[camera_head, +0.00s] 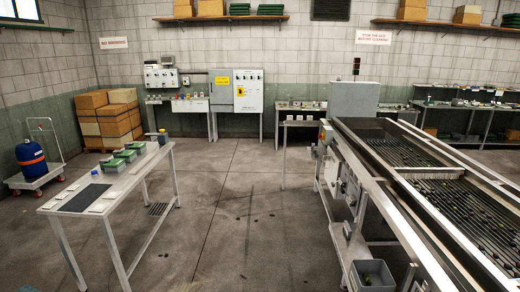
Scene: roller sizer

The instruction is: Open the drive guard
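The roller sizer (408,166) stands at the right, a long metal frame with dark rollers running toward the far end. A grey box-like housing (353,101) rises at its far end; I cannot tell whether it is the drive guard. A small part with yellow (325,133) sits on the sizer's left side near that end, too small to make out. No guard can be clearly picked out as open or shut. Neither of my grippers is in view.
A metal table (120,187) with green-topped trays (124,155) stands at the left. A blue drum (31,159) sits on a trolley. A grey bin (371,276) is by the sizer's near left side.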

